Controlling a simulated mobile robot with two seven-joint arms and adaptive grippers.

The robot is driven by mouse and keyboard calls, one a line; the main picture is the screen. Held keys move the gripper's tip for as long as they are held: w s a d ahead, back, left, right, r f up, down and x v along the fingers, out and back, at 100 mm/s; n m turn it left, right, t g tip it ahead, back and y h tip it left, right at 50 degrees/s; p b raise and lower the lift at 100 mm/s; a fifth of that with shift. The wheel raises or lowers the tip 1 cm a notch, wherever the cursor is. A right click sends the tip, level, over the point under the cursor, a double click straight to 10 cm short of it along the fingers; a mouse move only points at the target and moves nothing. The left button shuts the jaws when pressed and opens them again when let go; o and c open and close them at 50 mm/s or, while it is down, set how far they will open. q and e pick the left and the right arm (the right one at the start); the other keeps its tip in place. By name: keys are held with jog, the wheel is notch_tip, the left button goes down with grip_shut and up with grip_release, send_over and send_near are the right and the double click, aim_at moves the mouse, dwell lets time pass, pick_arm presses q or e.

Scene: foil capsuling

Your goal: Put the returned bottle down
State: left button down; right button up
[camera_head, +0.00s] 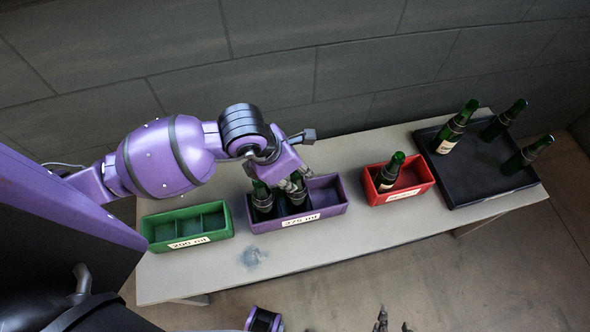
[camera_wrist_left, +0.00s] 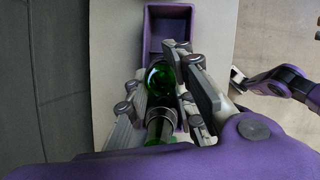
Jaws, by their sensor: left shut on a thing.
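My left gripper (camera_head: 293,184) is shut on a green bottle (camera_head: 298,197) at the middle compartment of the purple crate (camera_head: 328,196), labelled 375 ml. The bottle stands about upright, its lower part hidden by the crate wall. I cannot tell whether its base touches the crate floor. A second green bottle (camera_head: 262,201) stands in the left compartment. In the left wrist view the held bottle (camera_wrist_left: 160,78) shows between the fingers, with the other bottle (camera_wrist_left: 160,127) nearer the camera. The right compartment is empty. My right gripper (camera_head: 393,322) is at the bottom edge, fingers apart, empty.
A green crate (camera_head: 187,227) with empty compartments stands left on the table (camera_head: 330,246). A red crate (camera_head: 400,184) to the right holds one bottle (camera_head: 391,170). A black tray (camera_head: 478,174) at the far right holds three bottles. The front table strip is clear, with a grey smudge.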

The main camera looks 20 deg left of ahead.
pick_arm(q)
jog(key=c, duration=1.5)
grip_release()
jog(key=shift+f, duration=0.1)
jog(key=v, duration=1.2)
jog(key=shift+p, duration=0.35)
